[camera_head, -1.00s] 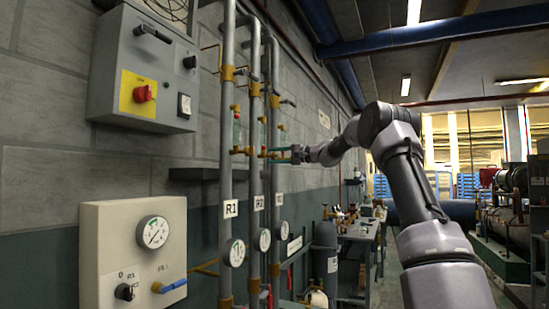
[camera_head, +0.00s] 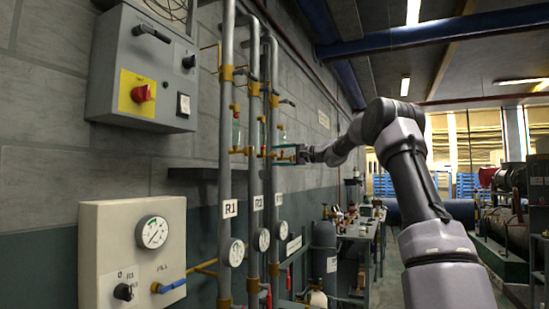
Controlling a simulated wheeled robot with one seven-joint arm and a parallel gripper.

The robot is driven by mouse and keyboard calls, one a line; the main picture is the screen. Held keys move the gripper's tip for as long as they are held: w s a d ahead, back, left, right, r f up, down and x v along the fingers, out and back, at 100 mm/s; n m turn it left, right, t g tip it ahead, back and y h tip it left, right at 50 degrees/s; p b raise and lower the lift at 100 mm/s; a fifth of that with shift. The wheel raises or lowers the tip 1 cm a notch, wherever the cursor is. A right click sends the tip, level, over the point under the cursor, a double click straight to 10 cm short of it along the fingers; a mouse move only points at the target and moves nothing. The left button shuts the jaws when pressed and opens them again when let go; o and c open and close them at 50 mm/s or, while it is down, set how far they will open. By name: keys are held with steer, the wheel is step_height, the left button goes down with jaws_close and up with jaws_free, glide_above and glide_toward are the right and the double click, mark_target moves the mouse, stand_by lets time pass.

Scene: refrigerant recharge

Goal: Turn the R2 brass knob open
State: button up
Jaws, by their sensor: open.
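The R2 pipe (camera_head: 254,178) is the middle of three grey vertical pipes, with a white R2 label (camera_head: 258,202). A small brass fitting (camera_head: 262,151) sits beside it at mid height, below a sight glass. I cannot tell the knob's angle at this size. My gripper (camera_head: 283,153) has teal fingers and is open. It comes from the right at the fitting's height, close to the pipes. Whether the fingers surround or touch any brass part cannot be told, as the R3 pipe (camera_head: 274,175) stands partly in the way.
The R1 pipe (camera_head: 226,170) stands left of R2. A grey control box (camera_head: 148,60) with a red switch and a cream panel (camera_head: 110,230) with a gauge and blue lever are on the wall at left. A grey cylinder (camera_head: 325,250) and a cluttered bench (camera_head: 362,235) stand at right.

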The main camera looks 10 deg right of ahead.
steer(key=v, duration=0.9)
steer(key=shift+a, duration=0.15)
steer(key=s+a+f+n+g+h, duration=0.1)
steer(key=s+a+f+g+h, duration=0.3)
steer(key=s, duration=0.6)
steer(key=s+a+f+n+h, duration=0.1)
steer(key=s+a+f+h, duration=0.1)
steer(key=s+a, duration=0.6)
steer(key=s+d+f+h, duration=0.2)
steer(key=s+f, duration=0.2)
steer(key=s, duration=0.5)
steer(key=s+d+f+h, duration=0.2)
steer(key=s+d+f, duration=0.1)
steer(key=s, duration=0.6)
steer(key=s+d+f+n+h, duration=0.1)
steer(key=s+f, duration=0.4)
steer(key=s, duration=0.5)
steer(key=shift+d+f+t+h, duration=0.35)
steer(key=shift+d+h, duration=0.45)
steer(key=shift+d, duration=0.35)
steer(key=shift+c, duration=0.4)
